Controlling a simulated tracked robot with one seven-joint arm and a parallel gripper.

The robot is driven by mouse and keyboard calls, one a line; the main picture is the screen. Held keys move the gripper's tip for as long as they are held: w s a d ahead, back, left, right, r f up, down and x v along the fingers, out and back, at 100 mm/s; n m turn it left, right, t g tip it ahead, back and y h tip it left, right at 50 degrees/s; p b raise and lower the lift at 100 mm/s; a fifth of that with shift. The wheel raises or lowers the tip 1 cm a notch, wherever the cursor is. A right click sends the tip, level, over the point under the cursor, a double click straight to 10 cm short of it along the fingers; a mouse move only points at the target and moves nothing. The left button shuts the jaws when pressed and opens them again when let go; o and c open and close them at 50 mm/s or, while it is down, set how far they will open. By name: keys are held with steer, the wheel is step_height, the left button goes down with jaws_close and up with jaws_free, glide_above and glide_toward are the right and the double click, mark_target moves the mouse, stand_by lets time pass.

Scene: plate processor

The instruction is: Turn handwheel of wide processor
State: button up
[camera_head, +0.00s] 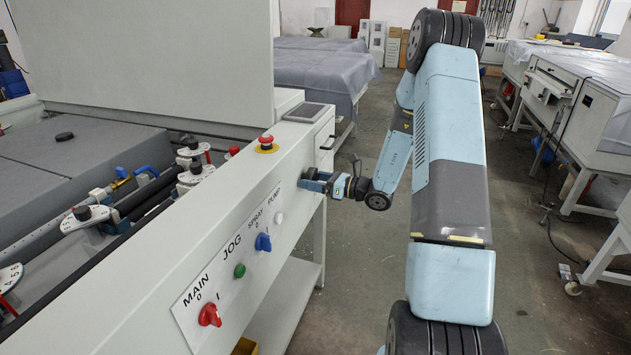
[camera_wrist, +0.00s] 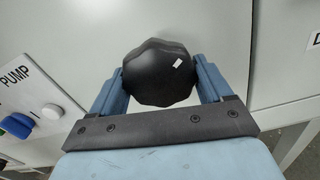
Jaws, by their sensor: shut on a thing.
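The black, many-sided handwheel (camera_wrist: 160,75) is on the pale front panel of the wide processor (camera_head: 240,200), to the right of the PUMP label. In the wrist view it sits between the two blue fingers of my gripper (camera_wrist: 161,70), one finger against each side. My gripper is shut on it. A small white mark shows on the upper right of the handwheel's face. In the head view my gripper (camera_head: 317,182) reaches the panel from the right, and the handwheel is mostly hidden by it.
The panel carries a red MAIN switch (camera_head: 209,315), a green JOG button (camera_head: 240,271), a blue SPRAY switch (camera_head: 263,242) and a white PUMP button (camera_head: 279,218). A red emergency stop (camera_head: 266,142) sits on top. The floor (camera_head: 365,270) right of the machine is clear.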

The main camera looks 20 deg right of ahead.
steer(key=shift+c, duration=1.4)
steer(key=shift+d, duration=0.2)
steer(key=shift+c, duration=0.3)
steer(key=shift+a, duration=0.1)
steer(key=shift+m, duration=0.4)
steer(key=m, duration=0.4)
steer(key=shift+a, duration=0.1)
steer(key=m, duration=0.5)
steer(key=shift+s+m, duration=0.1)
steer(key=shift+m, duration=0.3)
